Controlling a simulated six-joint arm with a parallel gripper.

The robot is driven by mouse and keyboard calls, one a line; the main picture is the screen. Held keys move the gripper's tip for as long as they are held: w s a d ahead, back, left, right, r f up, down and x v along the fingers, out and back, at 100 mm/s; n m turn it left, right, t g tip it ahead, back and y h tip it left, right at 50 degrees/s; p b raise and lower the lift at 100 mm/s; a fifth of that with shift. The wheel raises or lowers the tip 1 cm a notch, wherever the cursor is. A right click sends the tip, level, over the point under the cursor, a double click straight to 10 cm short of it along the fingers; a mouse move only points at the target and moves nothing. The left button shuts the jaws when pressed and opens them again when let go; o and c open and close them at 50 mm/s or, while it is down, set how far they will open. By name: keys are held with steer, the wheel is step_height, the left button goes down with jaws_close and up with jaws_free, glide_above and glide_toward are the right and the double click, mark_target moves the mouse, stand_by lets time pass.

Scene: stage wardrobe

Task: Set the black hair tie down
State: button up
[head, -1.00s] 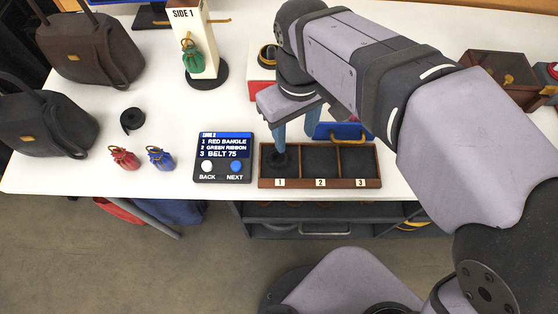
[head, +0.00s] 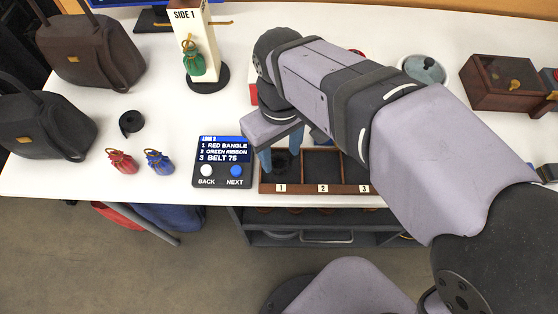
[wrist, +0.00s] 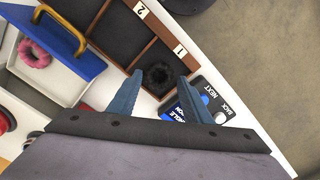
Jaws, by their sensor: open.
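The black hair tie (wrist: 159,75), a dark fuzzy ring, lies in compartment 1 of the brown wooden tray (wrist: 148,52). In the head view the hair tie (head: 283,163) is a dark shape in that compartment, partly hidden by my gripper. My gripper (wrist: 160,79) is open, its two blue fingers apart on either side of the hair tie in the picture, with a gap visible. In the head view my gripper (head: 281,158) is over the left end of the tray. Compartment 2 (head: 322,164) looks empty; compartment 3 is partly hidden by my arm.
A screen panel (head: 223,150) with two buttons stands just left of the tray. Red (head: 122,162) and blue (head: 159,161) pouches and a black roll (head: 131,122) lie farther left. A blue panel with a yellow handle (wrist: 68,32) and a pink fuzzy ring (wrist: 35,54) are behind the tray.

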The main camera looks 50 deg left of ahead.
mark_target(281, 160)
steer(key=shift+f, duration=1.55)
steer(key=c, duration=0.8)
steer(key=shift+r, duration=0.1)
step_height(281, 160, up, 10)
steer(key=shift+f+p, duration=0.1)
steer(key=shift+p, duration=0.55)
